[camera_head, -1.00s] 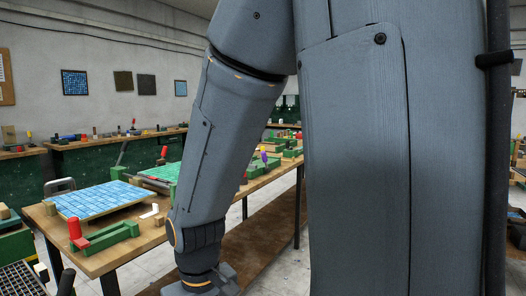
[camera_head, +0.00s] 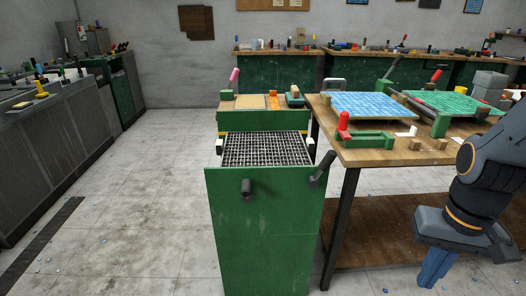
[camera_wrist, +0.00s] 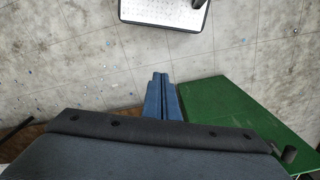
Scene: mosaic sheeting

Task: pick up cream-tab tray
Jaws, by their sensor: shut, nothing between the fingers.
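My gripper (camera_head: 433,282) hangs low at the right of the head view, in front of the workbench and well to the right of the tray. Its blue fingers (camera_wrist: 160,76) are together and empty in the wrist view, pointing over bare floor. A green panel (camera_wrist: 235,115) with a dark knob is at the right of the wrist view. The cream tabs do not show there.
A wooden workbench (camera_head: 375,155) adjoins the cart on the right, with a blue mosaic sheet (camera_head: 372,104) and a red-handled green tool (camera_head: 365,139). Dark handles (camera_head: 322,167) project from the cart's front. Floor left of the cart is clear.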

